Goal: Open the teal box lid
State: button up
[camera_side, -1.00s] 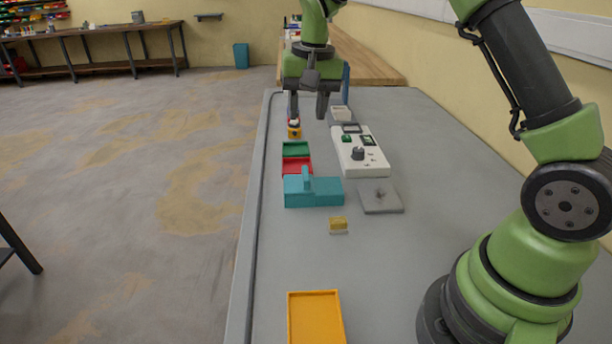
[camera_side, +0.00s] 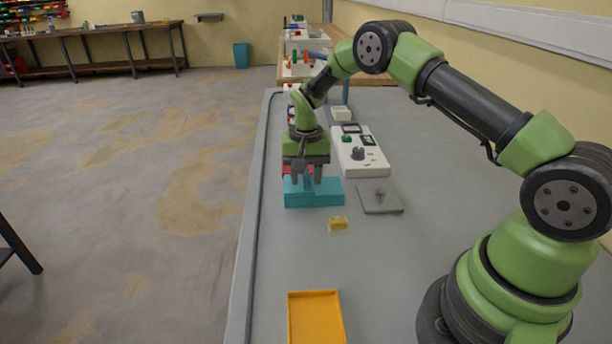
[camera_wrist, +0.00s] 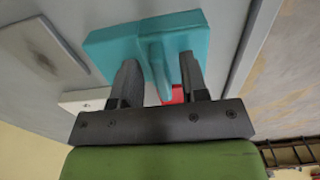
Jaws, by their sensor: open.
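The teal box (camera_side: 328,194) stands on the grey table with its lid closed on top. Its upright teal handle (camera_wrist: 154,56) shows between my fingers in the wrist view. My gripper (camera_side: 307,180) is open and points down at the box, with one finger on each side of the handle (camera_side: 306,178). In the wrist view my gripper (camera_wrist: 160,72) shows a gap between each finger and the handle. The side view does not show clearly how far the fingertips are above the lid.
A red box (camera_wrist: 176,94) stands just behind the teal box. A white panel with a knob (camera_side: 360,152) and a grey plate (camera_side: 379,198) are to the right. A small yellow block (camera_side: 338,223) and an orange tray (camera_side: 316,317) lie in front, with clear table between them.

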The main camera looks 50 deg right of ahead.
aim_at(335, 188)
jog(key=shift+f, duration=0.3)
grip_shut()
jog(key=s+d, duration=0.4)
jog(key=shift+s+d, duration=0.35)
jog(key=shift+d, duration=0.05)
grip_release()
notch_tip(335, 188, up, 10)
dwell(0.4)
